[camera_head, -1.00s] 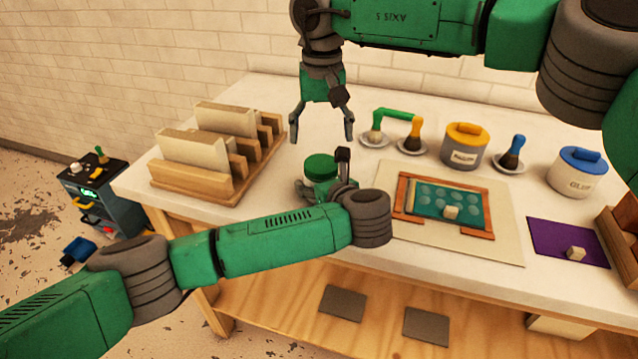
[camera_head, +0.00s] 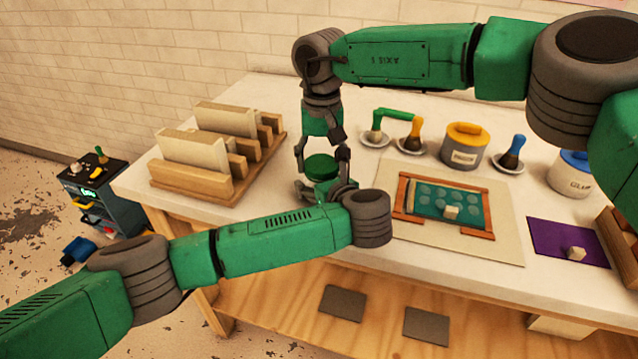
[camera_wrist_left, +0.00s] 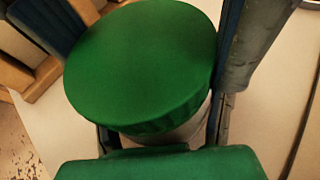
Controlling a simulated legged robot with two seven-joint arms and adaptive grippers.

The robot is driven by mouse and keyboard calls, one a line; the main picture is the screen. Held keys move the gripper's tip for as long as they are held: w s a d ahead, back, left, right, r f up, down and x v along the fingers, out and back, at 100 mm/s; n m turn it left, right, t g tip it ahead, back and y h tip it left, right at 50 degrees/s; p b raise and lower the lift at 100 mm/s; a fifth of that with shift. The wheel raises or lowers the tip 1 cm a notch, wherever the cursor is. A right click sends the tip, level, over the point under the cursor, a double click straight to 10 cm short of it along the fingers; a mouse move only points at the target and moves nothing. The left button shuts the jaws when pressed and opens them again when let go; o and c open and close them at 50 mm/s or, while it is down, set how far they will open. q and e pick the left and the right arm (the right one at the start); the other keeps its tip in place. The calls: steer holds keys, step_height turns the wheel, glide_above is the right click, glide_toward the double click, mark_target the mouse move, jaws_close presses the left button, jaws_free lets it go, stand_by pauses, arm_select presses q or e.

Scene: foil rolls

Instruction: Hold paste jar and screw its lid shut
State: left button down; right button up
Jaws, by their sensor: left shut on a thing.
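The paste jar stands near the table's front edge, with a round green lid (camera_head: 321,167) on top. The lid fills much of the left wrist view (camera_wrist_left: 140,65), with part of the pale jar body (camera_wrist_left: 180,132) below it. My left gripper (camera_head: 322,190) is shut on the jar, below the lid; its own arm partly hides the jar. My right gripper (camera_head: 322,157) points down from above, one finger on either side of the lid. Whether its fingers press on the lid is unclear. The lid's seating on the jar is also unclear.
A wooden rack (camera_head: 225,195) with boards stands at left. Brushes on saucers, a yellow-lidded pot (camera_head: 464,147) and a blue-lidded pot (camera_head: 570,177) stand behind and right. A framed teal screen (camera_head: 445,200) and purple mat (camera_head: 566,243) lie at right.

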steer(key=shift+m, duration=1.7)
steer(key=o, duration=1.3)
steer(key=shift+c, duration=0.2)
steer(key=shift+r, duration=2.3)
steer(key=shift+c, duration=0.2)
